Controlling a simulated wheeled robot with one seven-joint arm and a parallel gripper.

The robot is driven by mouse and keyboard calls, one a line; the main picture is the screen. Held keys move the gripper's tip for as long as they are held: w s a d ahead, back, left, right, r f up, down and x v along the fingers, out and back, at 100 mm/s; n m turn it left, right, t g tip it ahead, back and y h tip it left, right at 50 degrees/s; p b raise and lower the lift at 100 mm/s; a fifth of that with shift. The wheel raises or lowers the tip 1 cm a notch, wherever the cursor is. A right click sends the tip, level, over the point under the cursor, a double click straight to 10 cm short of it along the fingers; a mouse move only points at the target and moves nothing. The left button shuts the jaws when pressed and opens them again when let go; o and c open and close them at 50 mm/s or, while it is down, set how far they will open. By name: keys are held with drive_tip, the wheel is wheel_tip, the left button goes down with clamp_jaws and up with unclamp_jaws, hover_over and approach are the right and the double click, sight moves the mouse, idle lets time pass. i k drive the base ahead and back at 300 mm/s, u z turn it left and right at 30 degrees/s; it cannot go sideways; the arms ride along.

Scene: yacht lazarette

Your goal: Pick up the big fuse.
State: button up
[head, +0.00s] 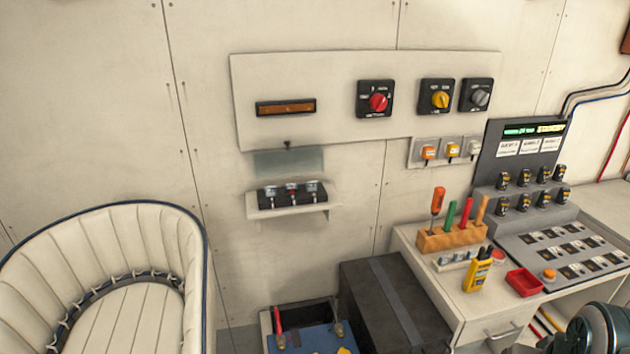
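I cannot single out the big fuse for sure. A small rack with short pale cylinders (456,259), which may be fuses, lies on the bench top in front of an orange tool block (450,238). A yellow handheld meter (477,271) stands just right of that rack. The cylinders are too small to compare in size. My gripper is not in view.
The bench (428,272) also bears a red tray (524,282) and a grey console (520,150). A black box (385,300) and a blue-topped battery (310,338) stand left of it. A cream seat (100,270) fills the lower left. A wall shelf (290,210) holds small fittings.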

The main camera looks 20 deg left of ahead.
sight(290, 188)
drive_tip(key=u, duration=0.45)
drive_tip(key=i, duration=0.85)
drive_tip(key=u, duration=0.75)
